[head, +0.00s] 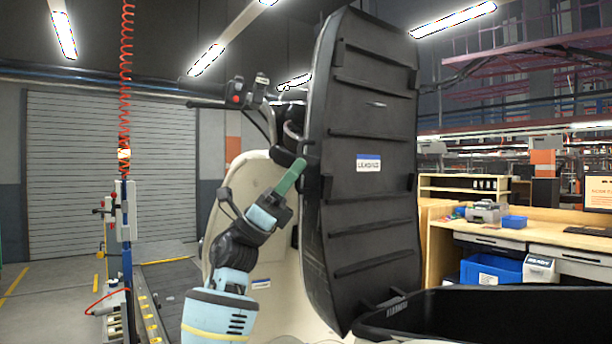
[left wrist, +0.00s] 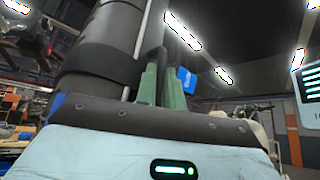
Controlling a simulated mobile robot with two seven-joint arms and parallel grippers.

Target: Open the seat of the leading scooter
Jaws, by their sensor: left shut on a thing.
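The scooter's seat (head: 365,170) stands raised nearly upright in the head view. Its black ribbed underside faces me and carries a small white and blue label. My left gripper (head: 292,176), with green fingers, is at the seat's left edge. In the left wrist view the gripper (left wrist: 160,85) is shut on a thin dark part of the seat's edge; the exact contact is partly hidden. The seat also shows as a large dark form (left wrist: 100,50) there. Below the seat, the black storage bin (head: 490,312) of the scooter is exposed. My right gripper is not in view.
The scooter's handlebar (head: 250,95) and cream front shield (head: 235,185) stand behind the seat, close to my left arm. A wooden workbench (head: 520,232) with blue bins is at the right. A blue post (head: 127,240) with a red coiled hose stands at the left.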

